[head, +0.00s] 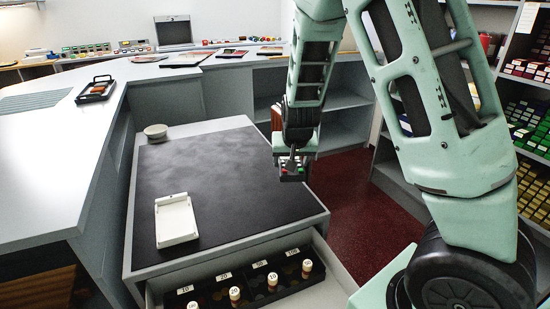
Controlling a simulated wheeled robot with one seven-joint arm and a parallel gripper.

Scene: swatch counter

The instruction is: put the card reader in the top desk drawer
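The card reader (291,175) is a small dark device with red and green keys, seen nearly end-on. My gripper (292,160) points down and appears shut on it, holding it in the air just past the right edge of the desk. The fingertips are small and partly hidden by the device. The top desk drawer (336,276) is pulled open at the front of the desk, below and in front of the gripper. Inside it is a black insert with numbered labels and several capped rolls.
The desk top (228,180) has a dark mat, a white cradle-like tray (176,220) and a small grey bowl (155,131). A black tray (95,89) lies on the left counter (50,155). Shelves (347,100) stand behind, and colour-swatch racks (532,130) at right.

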